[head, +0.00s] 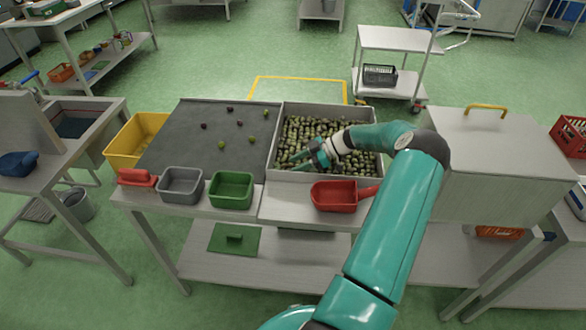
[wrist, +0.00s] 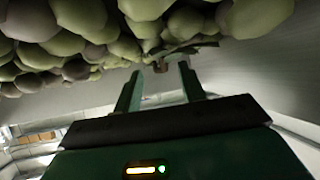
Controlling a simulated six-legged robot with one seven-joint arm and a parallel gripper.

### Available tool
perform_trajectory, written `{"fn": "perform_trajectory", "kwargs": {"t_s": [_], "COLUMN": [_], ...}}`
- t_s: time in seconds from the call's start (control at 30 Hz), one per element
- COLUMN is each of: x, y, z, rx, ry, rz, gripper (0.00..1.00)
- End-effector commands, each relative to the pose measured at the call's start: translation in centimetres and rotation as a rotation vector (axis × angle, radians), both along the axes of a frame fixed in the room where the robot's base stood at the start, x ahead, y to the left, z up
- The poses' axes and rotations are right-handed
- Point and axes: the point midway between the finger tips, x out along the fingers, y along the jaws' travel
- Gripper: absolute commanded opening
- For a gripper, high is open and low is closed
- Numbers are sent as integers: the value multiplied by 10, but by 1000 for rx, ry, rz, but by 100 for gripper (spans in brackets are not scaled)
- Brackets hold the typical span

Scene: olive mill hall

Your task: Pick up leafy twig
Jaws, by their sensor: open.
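My gripper (head: 298,160) is over the left front part of the grey olive bin (head: 275,135), low against the olives (head: 320,130). In the wrist view the two fingers of my gripper (wrist: 160,69) stand apart. A thin brownish and grey-green piece, seemingly the leafy twig (wrist: 187,46), lies beside the olives just beyond the fingertips, near the bin's grey wall. Its brown end shows in the gap between the fingertips; I cannot tell whether it touches them. I cannot make out the twig in the head view.
A dark sorting board (head: 190,140) with a few loose olives lies left of the bin. Grey (head: 181,185) and green (head: 231,190) trays and a red scoop (head: 335,195) stand along the front edge. A large lidded box (head: 500,150) stands to the right.

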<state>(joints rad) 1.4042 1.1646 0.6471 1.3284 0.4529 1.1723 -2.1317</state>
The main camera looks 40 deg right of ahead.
Motion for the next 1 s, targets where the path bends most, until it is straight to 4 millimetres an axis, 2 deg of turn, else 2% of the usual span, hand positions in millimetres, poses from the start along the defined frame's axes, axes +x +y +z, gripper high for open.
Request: {"fn": "perform_trajectory", "kwargs": {"t_s": [0.27, 0.5, 0.87, 1.0], "x": [4, 4, 5, 5], "y": [7, 9, 11, 11], "z": [-5, -6, -7, -1], "rx": [4, 8, 10, 9], "ry": [0, 0, 1, 0], "rz": [3, 6, 9, 9], "gripper": [41, 0, 0, 0]}}
